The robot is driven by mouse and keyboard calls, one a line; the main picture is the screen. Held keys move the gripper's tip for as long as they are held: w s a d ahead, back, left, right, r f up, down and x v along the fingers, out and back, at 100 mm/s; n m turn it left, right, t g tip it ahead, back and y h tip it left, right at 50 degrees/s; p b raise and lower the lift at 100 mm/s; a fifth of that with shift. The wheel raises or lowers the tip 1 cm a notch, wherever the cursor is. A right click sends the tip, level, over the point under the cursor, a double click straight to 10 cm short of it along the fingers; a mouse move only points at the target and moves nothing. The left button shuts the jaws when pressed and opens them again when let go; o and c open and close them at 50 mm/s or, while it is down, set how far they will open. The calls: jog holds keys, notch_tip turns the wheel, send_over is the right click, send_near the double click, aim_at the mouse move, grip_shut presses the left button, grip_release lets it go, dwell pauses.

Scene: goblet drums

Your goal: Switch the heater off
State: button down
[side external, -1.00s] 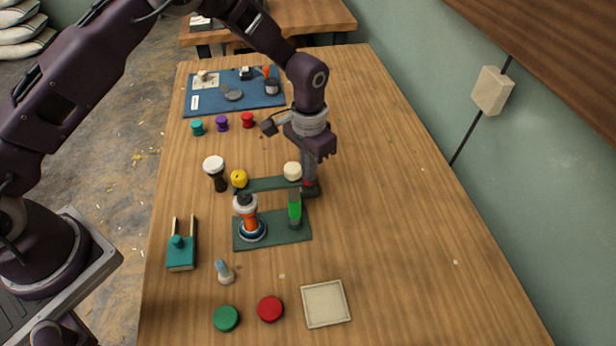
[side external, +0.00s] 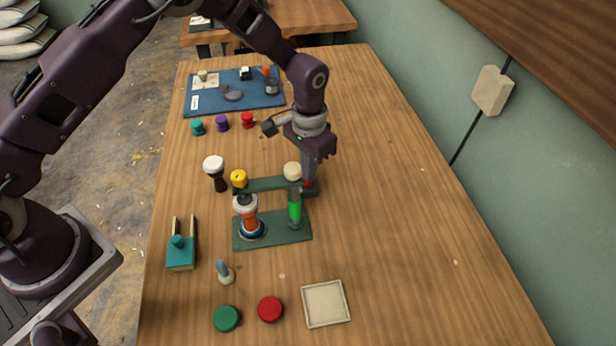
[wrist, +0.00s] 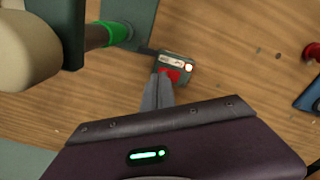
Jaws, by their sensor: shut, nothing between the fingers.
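In the side view, only a bit of red (side external: 310,184) shows there, at the right end of a dark green stand (side external: 268,184). My gripper (wrist: 158,84) is shut and empty, pointing down, with its tips at the red rocker's edge. I cannot tell whether they touch it. In the side view, my gripper (side external: 309,178) stands behind the cream-topped post.
A cream-topped post (side external: 293,171) and green cylinder (side external: 294,212) stand close left of my gripper. The table's right side is clear.

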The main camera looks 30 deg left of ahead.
jog(key=shift+f, duration=0.95)
dwell(0.3)
jog(key=shift+r, duration=3.55)
